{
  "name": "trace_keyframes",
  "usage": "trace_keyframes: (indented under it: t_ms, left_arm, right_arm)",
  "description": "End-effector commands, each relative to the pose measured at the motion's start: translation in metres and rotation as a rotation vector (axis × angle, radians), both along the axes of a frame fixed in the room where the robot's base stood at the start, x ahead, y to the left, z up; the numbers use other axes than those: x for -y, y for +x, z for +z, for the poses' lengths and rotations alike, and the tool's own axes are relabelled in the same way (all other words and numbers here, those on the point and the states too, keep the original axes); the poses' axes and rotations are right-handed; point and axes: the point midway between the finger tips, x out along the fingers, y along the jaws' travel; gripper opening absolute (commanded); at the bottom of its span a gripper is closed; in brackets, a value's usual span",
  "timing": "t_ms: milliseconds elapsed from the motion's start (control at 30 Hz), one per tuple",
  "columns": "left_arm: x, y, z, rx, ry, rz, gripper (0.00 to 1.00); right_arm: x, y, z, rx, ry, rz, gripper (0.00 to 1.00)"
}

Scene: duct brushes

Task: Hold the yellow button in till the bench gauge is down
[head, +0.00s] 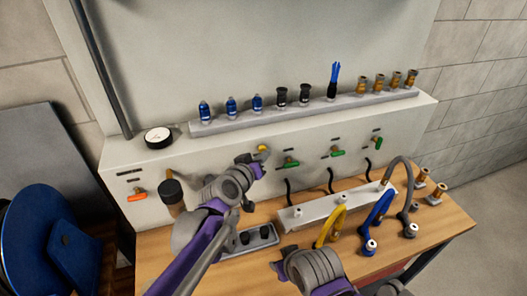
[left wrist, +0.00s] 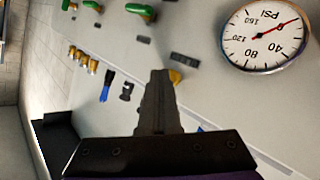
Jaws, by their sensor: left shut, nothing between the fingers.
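The yellow button (head: 262,149) sits on the bench's upright front panel. It also shows in the left wrist view (left wrist: 176,76), just beyond my fingertips. My left gripper (head: 261,157) is shut and empty, its tips right at the button. I cannot tell whether they touch it or how far it is in. The bench gauge (head: 158,137) is a round white dial on top of the panel. In the left wrist view the gauge (left wrist: 264,40) has a red needle pointing up and right, near the zero end. My right gripper (head: 280,260) is low over the bench; its jaws are unclear.
Green valve handles (head: 337,151) and an orange one (head: 137,195) are on the panel. A rack (head: 300,115) of several fittings stands above. A manifold (head: 310,213) with yellow, blue and grey hoses lies on the wooden bench (head: 440,225). A dark-capped cylinder (head: 173,195) stands left of my left gripper.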

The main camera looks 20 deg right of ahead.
Motion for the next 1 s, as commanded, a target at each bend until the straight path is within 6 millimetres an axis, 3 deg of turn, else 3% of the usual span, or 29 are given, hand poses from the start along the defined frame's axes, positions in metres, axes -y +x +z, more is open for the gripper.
trace_keyframes:
  t_ms: [200,567,1000]
  left_arm:
    - [-0.001,-0.013,-0.001,0.0,0.001,-0.001,0.0]
    - [-0.001,-0.015,-0.001,-0.001,0.001,0.0,0.0]
    - [-0.003,-0.056,-0.003,-0.002,0.001,-0.002,0.0]
  right_arm:
    - [0.0,-0.003,-0.005,-0.005,0.0,0.0,0.46]
    - [0.0,-0.003,-0.005,-0.005,0.0,0.0,0.46]
    - [0.0,-0.013,-0.025,-0.024,0.0,0.0,0.46]
